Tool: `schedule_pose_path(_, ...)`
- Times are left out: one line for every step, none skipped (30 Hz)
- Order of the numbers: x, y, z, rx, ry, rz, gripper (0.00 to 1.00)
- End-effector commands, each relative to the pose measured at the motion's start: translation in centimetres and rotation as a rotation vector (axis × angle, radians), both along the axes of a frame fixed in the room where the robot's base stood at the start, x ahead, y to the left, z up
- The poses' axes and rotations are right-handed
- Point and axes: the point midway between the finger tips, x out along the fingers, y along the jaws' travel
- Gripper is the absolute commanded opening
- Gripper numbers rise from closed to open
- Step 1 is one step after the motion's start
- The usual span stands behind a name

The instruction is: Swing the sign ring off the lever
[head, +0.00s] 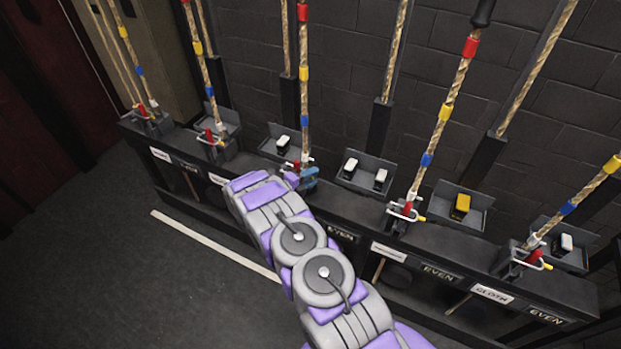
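My arm reaches up from the bottom right, and my gripper (306,178) is at the foot of the middle rope (304,95). Small blue parts show at the arm's end; I cannot tell whether they are all gripper fingers. The red lever (295,165) there is mostly hidden by the arm's end. The sign ring cannot be made out clearly at this lever. I cannot tell whether my gripper touches it or is open or shut. Similar red levers with pale rings stand at the other ropes, such as the lever to the right (407,210).
A long black rail (360,217) with label plates runs diagonally across. Open grey trays with white blocks (350,167) and one yellow block (461,205) stand behind it. Several upright ropes crowd the space above. Dark floor (120,270) with a pale strip is free at left.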

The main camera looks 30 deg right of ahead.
Motion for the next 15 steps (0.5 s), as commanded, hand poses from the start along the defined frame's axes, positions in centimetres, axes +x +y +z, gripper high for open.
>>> schedule_pose_path(0.0, 0.0, 0.01, 0.0, 0.0, 0.0, 0.39)
schedule_pose_path(0.0, 0.01, 0.01, 0.0, 0.0, 0.0, 0.39)
schedule_pose_path(0.0, 0.01, 0.0, 0.0, 0.0, 0.0, 0.39)
schedule_pose_path(0.0, 0.01, 0.0, 0.0, 0.0, 0.0, 0.39)
schedule_pose_path(0.0, 0.01, 0.0, 0.0, 0.0, 0.0, 0.36)
schedule_pose_path(0.0, 0.01, -0.01, 0.0, 0.0, 0.0, 0.32)
schedule_pose_path(0.0, 0.01, -0.01, 0.0, 0.0, 0.0, 0.3)
schedule_pose_path(-0.01, 0.02, -0.01, 0.0, 0.0, 0.0, 0.27)
schedule_pose_path(-0.01, 0.02, -0.01, 0.0, 0.0, 0.0, 0.23)
schedule_pose_path(-0.01, 0.02, -0.01, 0.0, 0.0, 0.0, 0.2)
schedule_pose_path(-0.02, 0.02, -0.02, 0.0, 0.0, 0.0, 0.17)
schedule_pose_path(-0.01, 0.02, -0.02, 0.001, 0.0, 0.0, 0.13)
schedule_pose_path(-0.01, 0.02, -0.03, 0.001, 0.0, 0.0, 0.1)
schedule_pose_path(-0.02, 0.02, -0.03, 0.001, 0.001, 0.0, 0.08)
schedule_pose_path(-0.01, 0.03, -0.04, 0.001, 0.0, 0.0, 0.04)
